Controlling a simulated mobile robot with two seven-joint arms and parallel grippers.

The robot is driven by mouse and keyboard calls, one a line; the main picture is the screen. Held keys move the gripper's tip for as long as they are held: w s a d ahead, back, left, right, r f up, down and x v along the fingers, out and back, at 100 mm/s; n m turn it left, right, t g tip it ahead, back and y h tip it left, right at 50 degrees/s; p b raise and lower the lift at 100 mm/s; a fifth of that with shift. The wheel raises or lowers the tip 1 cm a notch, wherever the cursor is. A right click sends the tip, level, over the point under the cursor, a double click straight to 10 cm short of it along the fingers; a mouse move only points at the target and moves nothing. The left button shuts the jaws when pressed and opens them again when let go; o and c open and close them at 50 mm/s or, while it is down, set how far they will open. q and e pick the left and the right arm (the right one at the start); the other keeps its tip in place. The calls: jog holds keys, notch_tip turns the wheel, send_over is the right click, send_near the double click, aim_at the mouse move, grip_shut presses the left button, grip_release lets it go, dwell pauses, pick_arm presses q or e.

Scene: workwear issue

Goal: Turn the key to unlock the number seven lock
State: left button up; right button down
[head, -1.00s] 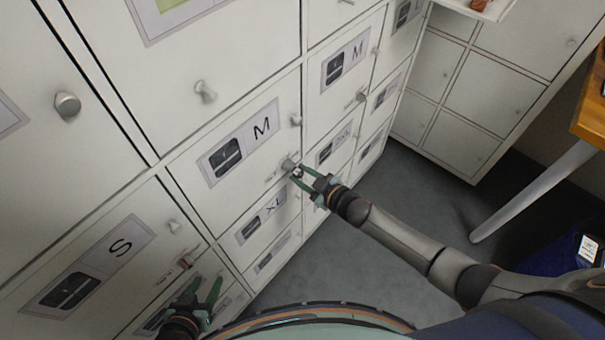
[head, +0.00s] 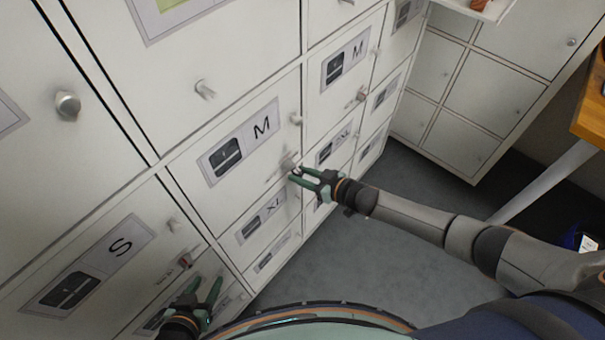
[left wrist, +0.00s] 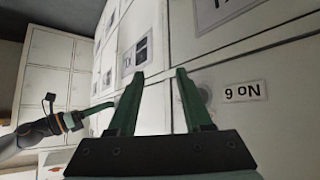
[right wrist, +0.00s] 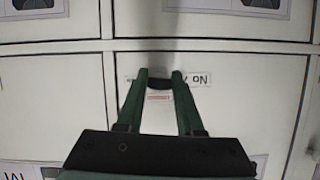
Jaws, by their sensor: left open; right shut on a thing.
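The number seven lock (head: 289,162) is on the locker door marked M, at its lower right corner. Its "No 7" label (right wrist: 195,80) shows upside down and partly covered in the right wrist view. My right gripper (head: 296,174) is at this lock, shut on a small dark piece, apparently the key (right wrist: 158,84). The fingers hide much of the lock, so its turn angle cannot be told. My left gripper (head: 205,288) is open and empty, low by the S locker. In the left wrist view its fingers (left wrist: 155,72) are before a "No 6" label (left wrist: 245,92).
White lockers with round knobs (head: 67,105) and size labels fill the left. A lock with a red mark (head: 185,262) sits just above my left gripper. More lockers (head: 470,95) stand behind, and a wooden table (head: 592,115) is at the right.

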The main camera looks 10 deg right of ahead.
jog(key=shift+w+a+r, duration=0.2)
jog(key=shift+a+r, duration=0.25)
jog(key=shift+r, duration=0.05)
jog(key=shift+w+d+n+t, duration=0.1)
jog(key=shift+n+t, duration=0.2)
jog(key=c, duration=0.8)
grip_release()
jog(key=o, duration=0.3)
jog(key=shift+f, duration=0.25)
jog(key=shift+o, duration=0.2)
jog(key=shift+d, duration=0.15)
jog(key=o, duration=0.3)
jog(key=shift+f, duration=0.1)
jog(key=shift+d, duration=0.1)
jog(key=shift+s, duration=0.2)
jog(key=shift+s+d, duration=1.15)
jog(key=shift+s, duration=0.3)
jog(key=shift+s+d, duration=1.1)
jog(key=shift+s, duration=0.35)
